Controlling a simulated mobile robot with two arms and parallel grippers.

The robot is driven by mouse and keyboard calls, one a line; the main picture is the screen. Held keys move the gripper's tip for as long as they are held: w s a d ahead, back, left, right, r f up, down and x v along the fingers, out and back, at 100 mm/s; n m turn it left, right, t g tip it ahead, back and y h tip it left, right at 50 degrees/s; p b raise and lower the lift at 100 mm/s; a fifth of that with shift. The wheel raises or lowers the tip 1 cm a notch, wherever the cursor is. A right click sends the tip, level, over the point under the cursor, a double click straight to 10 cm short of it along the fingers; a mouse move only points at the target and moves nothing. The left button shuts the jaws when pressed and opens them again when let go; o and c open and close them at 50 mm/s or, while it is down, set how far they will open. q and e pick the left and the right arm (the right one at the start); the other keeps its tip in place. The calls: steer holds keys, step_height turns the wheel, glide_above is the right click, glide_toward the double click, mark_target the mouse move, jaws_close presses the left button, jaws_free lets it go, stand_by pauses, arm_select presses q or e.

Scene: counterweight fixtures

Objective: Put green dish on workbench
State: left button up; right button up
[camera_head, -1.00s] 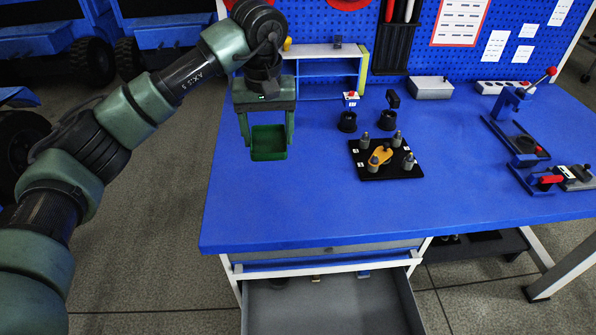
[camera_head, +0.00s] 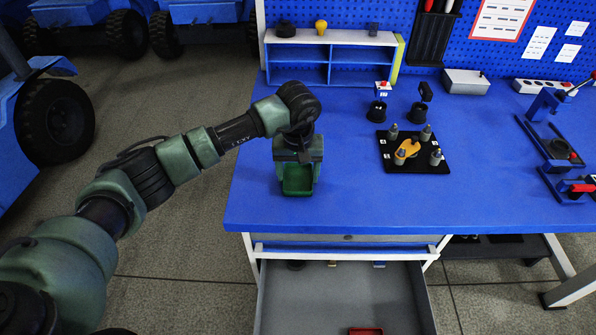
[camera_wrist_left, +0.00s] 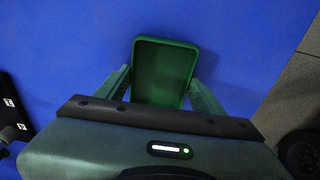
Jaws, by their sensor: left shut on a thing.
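The green dish (camera_head: 297,181) is a small rectangular tray with a raised rim. My left gripper (camera_head: 298,172) is shut on it, over the left part of the blue workbench (camera_head: 330,205). In the left wrist view the dish (camera_wrist_left: 164,72) sits between the two fingers (camera_wrist_left: 163,95), with the blue bench top behind it. I cannot tell whether the dish touches the bench top or is just above it. My right gripper is not in view.
A black fixture plate (camera_head: 432,163) with pegs and an orange part lies to the right. Black cups (camera_head: 377,111) and a blue shelf (camera_head: 331,62) stand behind. An open drawer (camera_head: 310,295) below holds a red dish (camera_head: 366,331). Bare bench surrounds the green dish.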

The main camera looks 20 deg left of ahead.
mark_target(298, 186)
arm_select(q)
steer(key=shift+f+b, duration=0.15)
steer(key=shift+b, duration=0.15)
steer(key=o, duration=1.7)
steer(key=shift+c, duration=0.2)
steer(key=shift+r+p, duration=0.35)
steer(key=shift+p, duration=0.05)
steer(key=shift+r, duration=0.4)
step_height(298, 186, up, 11)
steer(key=s+b, duration=0.1)
steer(key=b, duration=0.1)
steer(key=shift+s+d, duration=0.2)
